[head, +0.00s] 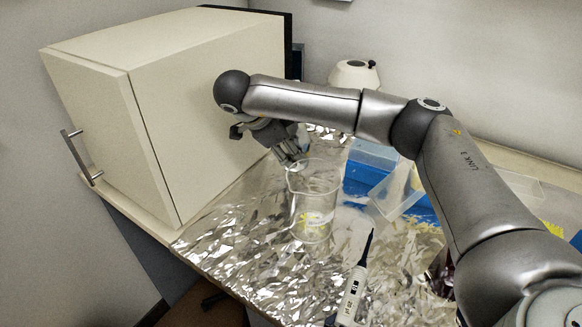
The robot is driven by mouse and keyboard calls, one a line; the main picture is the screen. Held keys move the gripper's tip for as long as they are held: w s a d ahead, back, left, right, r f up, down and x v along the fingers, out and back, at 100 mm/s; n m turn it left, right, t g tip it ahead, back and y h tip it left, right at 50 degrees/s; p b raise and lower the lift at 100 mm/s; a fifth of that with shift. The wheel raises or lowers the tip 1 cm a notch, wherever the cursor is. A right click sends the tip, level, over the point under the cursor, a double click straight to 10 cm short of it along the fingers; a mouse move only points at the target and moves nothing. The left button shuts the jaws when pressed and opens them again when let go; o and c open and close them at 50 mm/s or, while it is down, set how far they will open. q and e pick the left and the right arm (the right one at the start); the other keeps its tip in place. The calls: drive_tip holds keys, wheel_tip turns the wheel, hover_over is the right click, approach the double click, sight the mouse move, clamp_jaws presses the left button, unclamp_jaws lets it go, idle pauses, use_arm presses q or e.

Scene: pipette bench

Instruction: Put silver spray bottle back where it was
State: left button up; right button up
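I cannot clearly make out a silver spray bottle in the head view. My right arm reaches in from the right, across the bench. My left gripper is not in view.
The cream cabinet (215,105) fills the left of the bench. Crumpled foil (250,240) covers the worktop. A pipette (354,285) lies in front, clear trays (395,190) stand at right, and a white rounded device (353,74) stands behind my arm.

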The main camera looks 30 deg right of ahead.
drive_tip(key=shift+f+p, duration=0.4)
drive_tip(key=shift+f, duration=2.3)
drive_tip(key=o, duration=1.8)
drive_tip(key=v, duration=1.2)
drive_tip(key=shift+b, duration=0.35)
drive_tip(key=shift+s, duration=0.1)
